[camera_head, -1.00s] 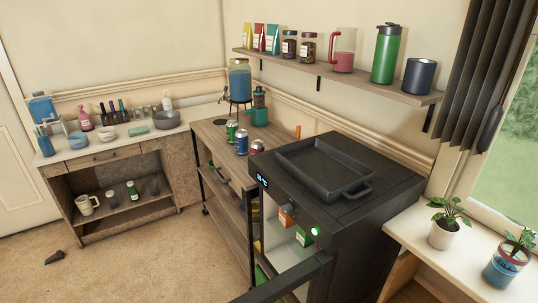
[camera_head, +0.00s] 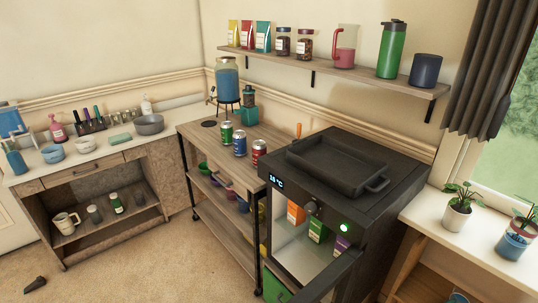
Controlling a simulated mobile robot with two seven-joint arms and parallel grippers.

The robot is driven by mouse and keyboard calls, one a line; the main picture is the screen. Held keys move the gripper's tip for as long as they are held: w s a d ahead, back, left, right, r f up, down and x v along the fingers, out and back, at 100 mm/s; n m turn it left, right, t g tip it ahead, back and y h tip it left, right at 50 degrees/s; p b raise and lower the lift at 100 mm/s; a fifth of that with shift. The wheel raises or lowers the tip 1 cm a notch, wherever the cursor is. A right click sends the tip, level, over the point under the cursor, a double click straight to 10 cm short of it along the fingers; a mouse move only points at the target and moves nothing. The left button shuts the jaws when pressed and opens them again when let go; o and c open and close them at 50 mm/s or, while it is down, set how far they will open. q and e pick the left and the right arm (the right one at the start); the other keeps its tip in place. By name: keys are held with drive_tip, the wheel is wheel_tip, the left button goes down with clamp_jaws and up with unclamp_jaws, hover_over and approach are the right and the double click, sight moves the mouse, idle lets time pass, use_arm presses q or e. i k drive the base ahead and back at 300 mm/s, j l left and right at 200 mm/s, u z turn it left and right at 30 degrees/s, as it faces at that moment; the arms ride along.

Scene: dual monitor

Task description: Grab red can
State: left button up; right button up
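A red can (camera_head: 259,153) stands upright near the right front end of the wooden cart top (camera_head: 215,150), close beside the black fridge. A blue can (camera_head: 240,144) stands to its left, and a green can (camera_head: 227,133) stands left of that one. The three cans form a row with small gaps. Neither of my grippers shows in the head view.
The black mini fridge (camera_head: 388,205) stands right of the cart with its door open. A black roasting pan (camera_head: 337,165) lies on top. A teal grinder (camera_head: 247,107) and a blue dispenser (camera_head: 227,82) stand behind the cans.

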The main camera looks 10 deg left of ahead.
sight(259, 147)
drive_tip(key=j+z, duration=0.3)
drive_tip(key=j, duration=0.15)
drive_tip(key=j+z, duration=0.6)
drive_tip(key=j, duration=0.2)
drive_tip(key=j+z, duration=0.3)
drive_tip(key=j, duration=0.2)
drive_tip(key=j+z, duration=0.4)
drive_tip(key=j, duration=1.5)
drive_tip(key=i+z, duration=0.05)
